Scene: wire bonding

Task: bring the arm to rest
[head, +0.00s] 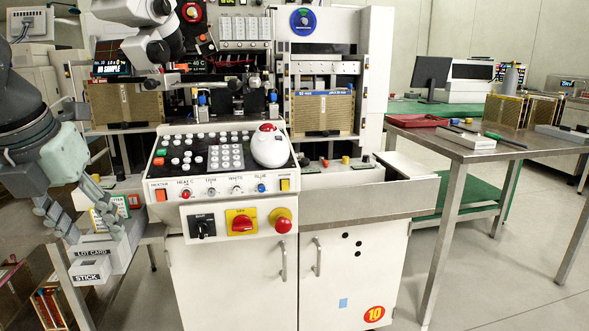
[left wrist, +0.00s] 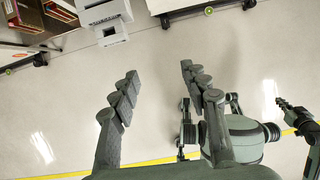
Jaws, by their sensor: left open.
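My left gripper (head: 84,212) hangs at the left of the head view, its grey segmented fingers pointing down and spread apart with nothing between them. In the head view it overlaps the white box labelled LOT CARD and STICK (head: 92,265); I cannot tell the exact gap. In the left wrist view the two fingers (left wrist: 159,75) stand wide apart over bare floor. Part of my own body shows below right in that view. What looks like my right gripper (left wrist: 283,103) is small at the right edge there; its jaws are unclear.
The bonding machine's control panel (head: 222,165) stands right of my left gripper, above a white cabinet (head: 235,280). A metal side table (head: 470,150) with a red tray (head: 417,120) is at the right. Racks with brown magazines (head: 40,305) are low left. Floor between is clear.

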